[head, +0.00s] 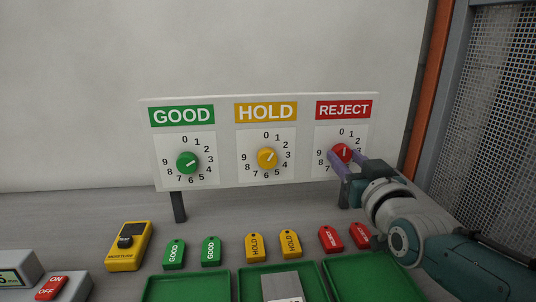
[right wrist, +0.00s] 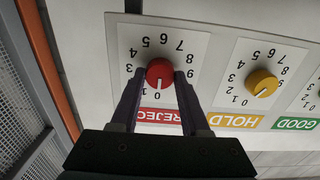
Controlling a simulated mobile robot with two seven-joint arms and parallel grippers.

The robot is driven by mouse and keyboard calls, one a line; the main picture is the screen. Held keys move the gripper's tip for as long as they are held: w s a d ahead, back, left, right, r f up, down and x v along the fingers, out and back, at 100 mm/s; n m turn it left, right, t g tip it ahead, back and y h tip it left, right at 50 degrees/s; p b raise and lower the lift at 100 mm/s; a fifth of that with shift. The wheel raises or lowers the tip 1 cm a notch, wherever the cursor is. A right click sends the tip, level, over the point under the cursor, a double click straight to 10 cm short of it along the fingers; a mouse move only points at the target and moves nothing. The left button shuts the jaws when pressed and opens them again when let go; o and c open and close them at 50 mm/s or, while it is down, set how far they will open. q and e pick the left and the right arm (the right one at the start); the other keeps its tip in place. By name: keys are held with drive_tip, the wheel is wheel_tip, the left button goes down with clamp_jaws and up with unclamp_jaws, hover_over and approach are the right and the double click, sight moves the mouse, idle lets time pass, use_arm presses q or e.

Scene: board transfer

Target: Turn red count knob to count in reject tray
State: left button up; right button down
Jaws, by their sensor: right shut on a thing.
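My right gripper (head: 340,161) is shut on the red knob (right wrist: 160,72) of the REJECT dial, its two fingers on either side of it. The red knob's white mark points at or close to 0 in the right wrist view. The REJECT dial sits at the right end of a white board (head: 225,168), under a red label (head: 343,110). The reject tray (head: 372,285) is green and stands at the front right. Its visible part looks empty, but my arm and the picture edge hide some of it. My left gripper is not in view.
The green knob (head: 187,163) points between 2 and 3, the yellow knob (head: 267,158) near 1. Red tags (head: 330,239) lie behind the reject tray. A grey block (head: 281,286) is in the middle tray. A mesh panel (head: 497,95) stands at right.

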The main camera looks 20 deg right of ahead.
idle(0.4)
drive_tip(key=shift+c, duration=1.9)
unclamp_jaws()
drive_tip(key=shift+s+a+p, duration=0.15)
drive_tip(key=shift+s+p, duration=0.2)
drive_tip(key=shift+s, duration=0.2)
drive_tip(key=p+v, duration=0.2)
drive_tip(key=v, duration=0.7)
drive_tip(key=shift+w, duration=0.1)
